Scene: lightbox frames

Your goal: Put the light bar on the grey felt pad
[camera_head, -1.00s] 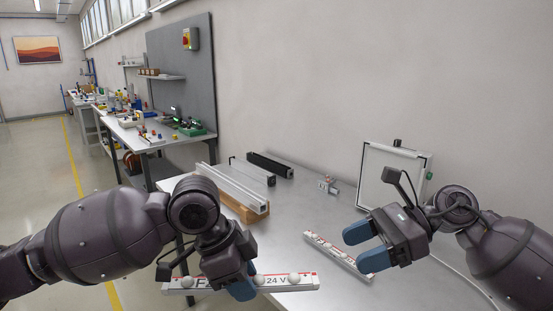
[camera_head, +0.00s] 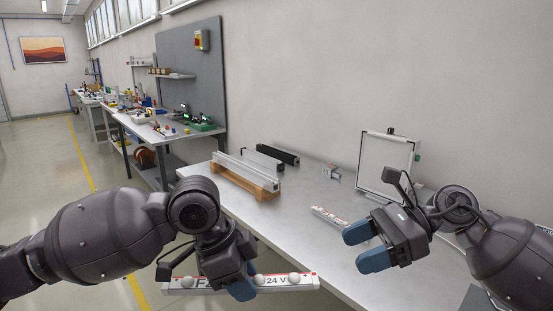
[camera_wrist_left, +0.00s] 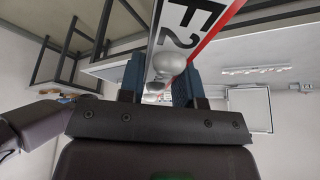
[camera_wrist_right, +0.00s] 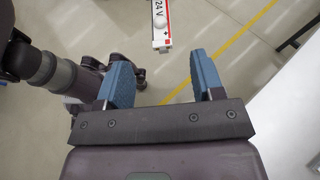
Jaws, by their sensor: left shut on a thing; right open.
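My left gripper (camera_head: 238,282) is shut on a white light bar (camera_head: 300,284) with red markings, "24 V" lettering and several round white bulbs. It holds the bar roughly level in front of the table's near edge. In the left wrist view the bar (camera_wrist_left: 190,35) and a bulb sit between the fingers. The right wrist view shows the bar's "24 V" end (camera_wrist_right: 161,35) beyond my open, empty right gripper (camera_head: 354,248). A second, similar bar (camera_head: 328,217) lies on the table, partly hidden by my right gripper. I cannot make out the grey felt pad.
The grey table (camera_head: 295,205) carries a wooden block (camera_head: 245,182) under pale metal profiles, a black bar (camera_head: 277,154), a small metal fitting (camera_head: 332,171) and an upright white framed panel (camera_head: 382,165). A cluttered workbench (camera_head: 160,130) stands further left. The table's middle is mostly clear.

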